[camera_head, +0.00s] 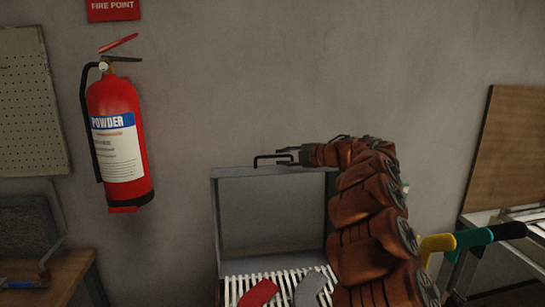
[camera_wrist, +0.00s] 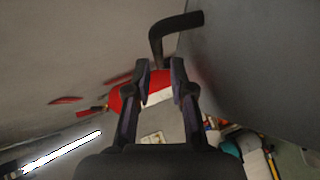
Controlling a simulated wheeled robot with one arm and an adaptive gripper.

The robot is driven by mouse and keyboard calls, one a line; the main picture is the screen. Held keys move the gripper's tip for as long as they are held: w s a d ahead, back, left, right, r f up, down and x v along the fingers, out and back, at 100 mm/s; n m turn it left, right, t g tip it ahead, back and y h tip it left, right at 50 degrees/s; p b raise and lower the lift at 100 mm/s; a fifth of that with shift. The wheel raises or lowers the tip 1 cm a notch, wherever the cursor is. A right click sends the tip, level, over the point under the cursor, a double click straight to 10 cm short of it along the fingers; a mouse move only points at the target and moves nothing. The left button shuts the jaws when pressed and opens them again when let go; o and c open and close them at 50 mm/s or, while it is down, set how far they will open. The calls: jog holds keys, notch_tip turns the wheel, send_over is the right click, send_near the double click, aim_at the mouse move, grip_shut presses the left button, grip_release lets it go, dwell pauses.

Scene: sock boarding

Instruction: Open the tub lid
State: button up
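The grey tub has its lid (camera_head: 270,215) standing upright at the back, so the inside shows in the head view. A black bar handle (camera_head: 268,157) sits at the lid's top edge. My gripper (camera_head: 283,154) is at the handle's right part, with its fingers pointing left. In the wrist view my gripper (camera_wrist: 160,75) has its two fingers apart. The black handle (camera_wrist: 178,27) shows at and beyond the fingertips, with its bent end near the gap. Contact cannot be told. The grey lid panel (camera_wrist: 250,60) fills the right side there.
A red sock (camera_head: 258,293) and a grey sock (camera_head: 310,289) lie on white slats (camera_head: 286,277) in the tub. A red fire extinguisher (camera_head: 118,140) hangs on the wall at left. Yellow and green handled items (camera_head: 470,239) stand at right. The wall is close behind the lid.

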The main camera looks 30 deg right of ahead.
aim_at(274, 157)
jog(key=x, duration=0.4)
jog(key=shift+r+p, duration=0.15)
jog(key=shift+p, duration=0.25)
jog(key=shift+w+a+f, duration=0.1)
jog(key=shift+w+f, duration=0.15)
jog(key=shift+w, duration=0.2)
grip_shut()
